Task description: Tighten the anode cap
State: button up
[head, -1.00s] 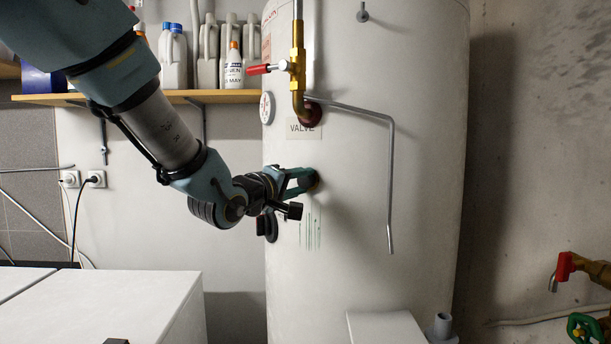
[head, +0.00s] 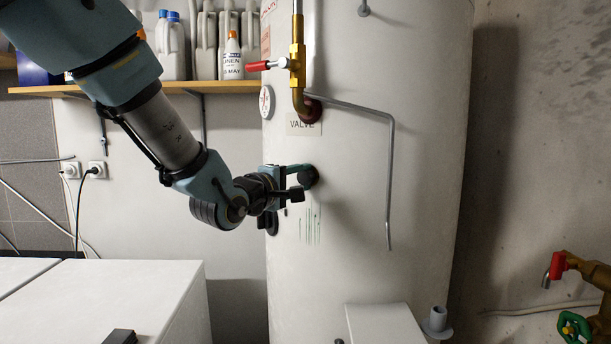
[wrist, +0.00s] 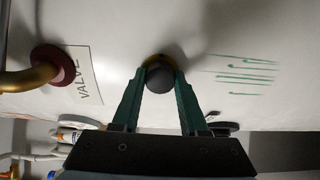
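The anode cap is a round dark knob (wrist: 160,80) on the front of the white tank. It also shows in the head view (head: 308,178), below the VALVE label. My gripper (head: 303,173) reaches it from the left. In the wrist view its two green fingers (wrist: 161,74) lie on either side of the cap and appear to press against its sides. The cap's face shows between them. The fingertips partly hide the brownish seat behind the cap.
The white tank (head: 425,140) fills the middle. A thin bent grey pipe (head: 390,180) hangs right of my gripper. A brass valve with red handle (head: 297,65) sits above. A shelf (head: 230,87) with bottles is behind my arm. A white box (head: 110,300) stands lower left.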

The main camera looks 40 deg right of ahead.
jog(key=shift+o, duration=0.7)
jog(key=shift+d+r, duration=0.15)
jog(key=o, duration=0.4)
jog(key=b+v, duration=0.3)
jog(key=v, duration=0.8)
